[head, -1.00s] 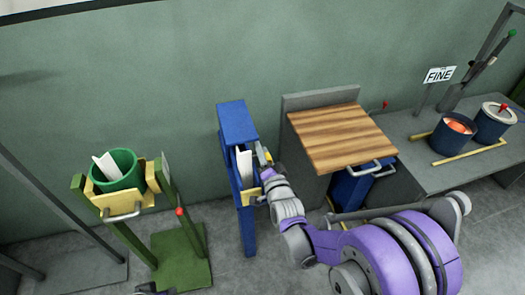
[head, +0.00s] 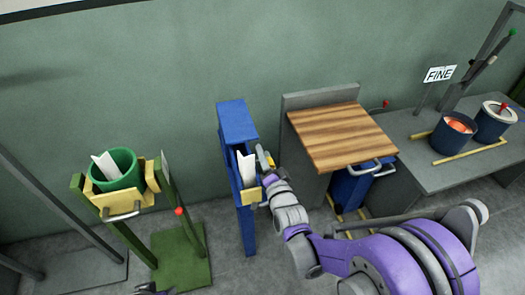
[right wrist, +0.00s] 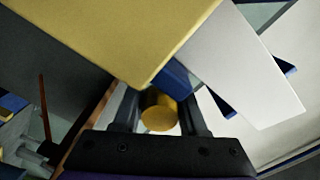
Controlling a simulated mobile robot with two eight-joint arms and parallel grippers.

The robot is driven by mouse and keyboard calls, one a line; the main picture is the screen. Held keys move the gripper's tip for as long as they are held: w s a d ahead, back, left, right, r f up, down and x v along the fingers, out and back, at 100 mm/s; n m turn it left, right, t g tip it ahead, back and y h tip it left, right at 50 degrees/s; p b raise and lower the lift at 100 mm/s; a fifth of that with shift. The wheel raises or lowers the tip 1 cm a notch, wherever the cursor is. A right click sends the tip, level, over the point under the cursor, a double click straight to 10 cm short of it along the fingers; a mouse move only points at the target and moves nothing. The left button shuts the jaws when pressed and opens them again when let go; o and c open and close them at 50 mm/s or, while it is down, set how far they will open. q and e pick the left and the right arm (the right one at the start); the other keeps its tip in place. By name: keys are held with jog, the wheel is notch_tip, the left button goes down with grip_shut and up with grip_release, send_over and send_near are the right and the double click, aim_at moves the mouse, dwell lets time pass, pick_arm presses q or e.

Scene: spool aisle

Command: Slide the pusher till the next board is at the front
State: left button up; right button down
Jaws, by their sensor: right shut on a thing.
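A tall blue stand (head: 236,118) is at the middle of the head view, with a yellow front lip (head: 251,196). A white board (head: 246,168) stands tilted inside it; it also shows in the right wrist view (right wrist: 255,70). How many boards are in it I cannot tell. My right gripper (head: 268,170) is at the stand's right side. It is shut on the pusher's round yellow knob (right wrist: 158,114). The rest of the pusher is mostly hidden. A dark tip of my left gripper (head: 152,288) shows at the bottom edge; its jaws are unclear.
A green bin (head: 115,170) in a yellow holder stands at the left. A wood-topped cabinet (head: 340,135) is close to the right of the stand. A grey bench (head: 430,165) with two dark pots is farther right. The wall is close behind.

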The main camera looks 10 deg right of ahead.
jog(key=shift+s, duration=0.65)
jog(key=shift+c, duration=2.2)
grip_release()
jog(key=s, duration=1)
jog(key=shift+s+d, duration=0.2)
jog(key=shift+s, duration=0.15)
